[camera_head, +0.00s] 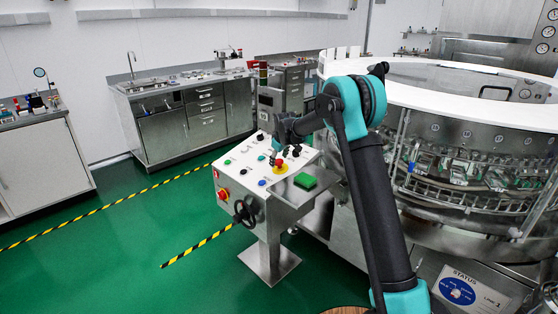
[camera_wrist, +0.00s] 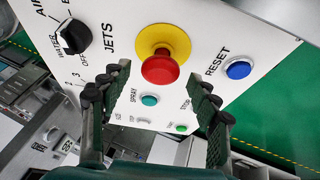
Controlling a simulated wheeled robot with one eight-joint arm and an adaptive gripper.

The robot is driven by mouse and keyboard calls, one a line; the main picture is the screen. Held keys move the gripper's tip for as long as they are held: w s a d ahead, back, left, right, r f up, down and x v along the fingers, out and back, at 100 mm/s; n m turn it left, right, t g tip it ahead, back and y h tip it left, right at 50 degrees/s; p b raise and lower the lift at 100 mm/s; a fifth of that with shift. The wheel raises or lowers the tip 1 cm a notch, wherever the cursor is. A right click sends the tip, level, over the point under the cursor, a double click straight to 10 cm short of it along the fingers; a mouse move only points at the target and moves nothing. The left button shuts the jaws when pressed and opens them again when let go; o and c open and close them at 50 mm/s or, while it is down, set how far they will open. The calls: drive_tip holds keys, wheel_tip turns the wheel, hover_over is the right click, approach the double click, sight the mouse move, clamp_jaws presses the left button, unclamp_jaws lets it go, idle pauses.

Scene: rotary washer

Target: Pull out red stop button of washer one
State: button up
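The red stop button (camera_wrist: 160,68) has a round yellow collar (camera_wrist: 163,38) and stands out from a white control panel (camera_wrist: 205,27) in the wrist view. In the head view the red button (camera_head: 279,162) is on the slanted top of the panel (camera_head: 245,160). My gripper (camera_wrist: 158,72) is open, with one finger to each side of the button in the wrist view. The fingertips appear apart from it, with gaps on both sides. In the head view my gripper (camera_head: 277,148) is just above the button, small and partly hidden by my wrist.
A black JETS knob (camera_wrist: 72,37), a blue RESET button (camera_wrist: 238,70) and a teal SPRAY button (camera_wrist: 149,100) surround the button. A green block (camera_head: 305,181) lies on the panel's side shelf. The large round washer (camera_head: 465,150) stands to the right. Green floor is clear at left.

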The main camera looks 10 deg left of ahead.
drive_tip(key=v, duration=1.2)
drive_tip(key=s+d+f+m+h, duration=0.15)
drive_tip(key=s+d+m, duration=0.35)
drive_tip(key=s+d, duration=1.45)
drive_tip(key=s+d+f+m, duration=0.2)
drive_tip(key=s+d+f, duration=0.1)
drive_tip(key=s, duration=0.5)
drive_tip(key=s+d+f+m, duration=0.2)
drive_tip(key=s+d+f, duration=0.2)
drive_tip(key=s, duration=0.5)
drive_tip(key=s+d+f+m, duration=0.2)
drive_tip(key=s+d+f, duration=0.2)
drive_tip(key=s, duration=0.5)
drive_tip(key=shift+f+g, duration=0.4)
drive_tip(key=shift+w+d, duration=0.1)
drive_tip(key=shift+d, duration=0.05)
drive_tip(key=shift+c, duration=0.6)
